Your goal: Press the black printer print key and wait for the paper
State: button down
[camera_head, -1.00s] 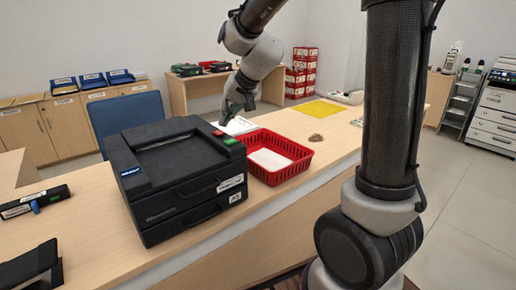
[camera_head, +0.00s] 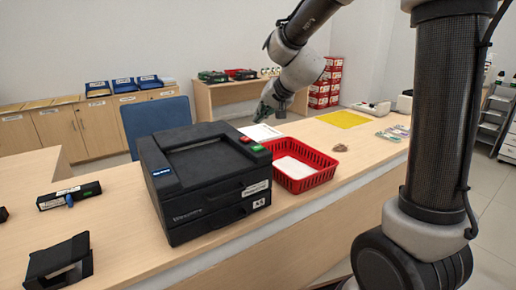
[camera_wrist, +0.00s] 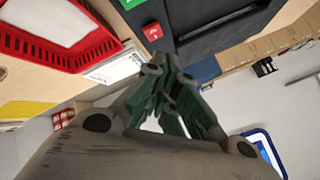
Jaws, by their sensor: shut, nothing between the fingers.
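The black printer (camera_head: 190,172) stands on the counter. On its top right edge are a green key (camera_head: 257,148) and a red key (camera_head: 246,139). Both keys also show in the wrist view, the red one (camera_wrist: 153,31) and part of the green one (camera_wrist: 128,4) at the top edge. My gripper (camera_head: 262,115) is shut and empty. In the head view it appears above and behind the keys, apart from them. In the wrist view its closed fingers (camera_wrist: 170,62) are just below the red key in the picture. A red basket (camera_head: 318,178) beside the printer holds white paper (camera_head: 292,168).
A white sheet (camera_head: 260,132) lies on the counter behind the printer. A yellow mat (camera_head: 343,119) and a small brown item (camera_head: 312,140) lie to the right. A black label device (camera_head: 68,196) is at left. A blue chair (camera_head: 157,118) stands behind.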

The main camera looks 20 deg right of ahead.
aim_at(260, 146)
jog(key=shift+f, duration=3.5)
jog(key=shift+f, duration=0.4)
jog(key=shift+f, duration=0.45)
jog(key=shift+r, duration=0.9)
jog(key=shift+r, duration=2.5)
